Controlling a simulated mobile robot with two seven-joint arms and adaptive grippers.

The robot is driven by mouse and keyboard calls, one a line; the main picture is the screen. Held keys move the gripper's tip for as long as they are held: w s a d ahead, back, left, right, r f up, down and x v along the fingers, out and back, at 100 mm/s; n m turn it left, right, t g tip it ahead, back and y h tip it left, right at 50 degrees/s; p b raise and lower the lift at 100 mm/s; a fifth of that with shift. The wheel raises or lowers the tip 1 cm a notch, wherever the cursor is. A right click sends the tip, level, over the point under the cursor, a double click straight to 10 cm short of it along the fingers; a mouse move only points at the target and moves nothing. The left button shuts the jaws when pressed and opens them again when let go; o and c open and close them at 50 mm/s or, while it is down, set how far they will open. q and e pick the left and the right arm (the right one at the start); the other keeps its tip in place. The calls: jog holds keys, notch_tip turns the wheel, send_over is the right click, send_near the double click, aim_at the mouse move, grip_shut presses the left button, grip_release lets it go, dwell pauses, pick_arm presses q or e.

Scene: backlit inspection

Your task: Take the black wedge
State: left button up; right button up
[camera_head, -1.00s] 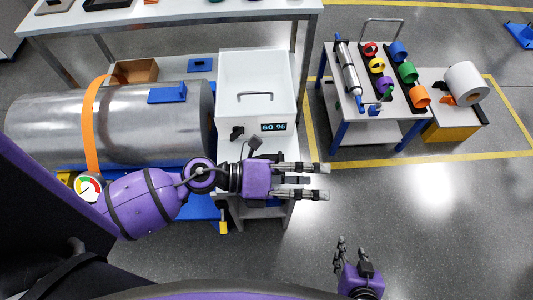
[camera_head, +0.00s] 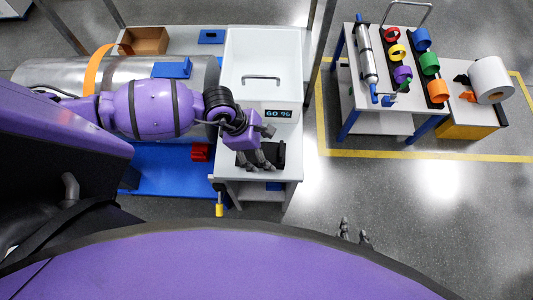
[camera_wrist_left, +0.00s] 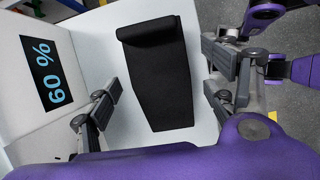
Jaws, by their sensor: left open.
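The black wedge (camera_wrist_left: 158,82) lies on a white surface in the left wrist view, with a thick rounded end at the top. In the head view a dark part of it (camera_head: 279,153) shows beside my left gripper (camera_head: 257,161), which hides the rest. My left gripper (camera_wrist_left: 160,85) is open above the wedge, with its fingers apart on either side and nothing between them gripped. My right gripper (camera_head: 354,232) is at the bottom, its fingers apart and empty; my body hides the rest of it.
A white box (camera_head: 262,73) with a handle and a "60 %" display (camera_head: 278,113) stands right behind the wedge. A metal cylinder (camera_head: 45,75) lies at the left. A cart (camera_head: 398,92) with coloured rings stands at the right. The floor (camera_head: 430,195) in front is clear.

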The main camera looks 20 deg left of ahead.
pick_arm(q)
jog(key=shift+w+d+f, duration=0.1)
jog(key=shift+d+f, duration=0.2)
jog(key=shift+f, duration=0.35)
jog(key=c, duration=1.5)
pick_arm(e)
jog(key=shift+w+a, duration=0.15)
jog(key=shift+w, duration=0.1)
pick_arm(q)
jog(key=shift+r, duration=0.1)
pick_arm(e)
jog(key=shift+s, duration=0.1)
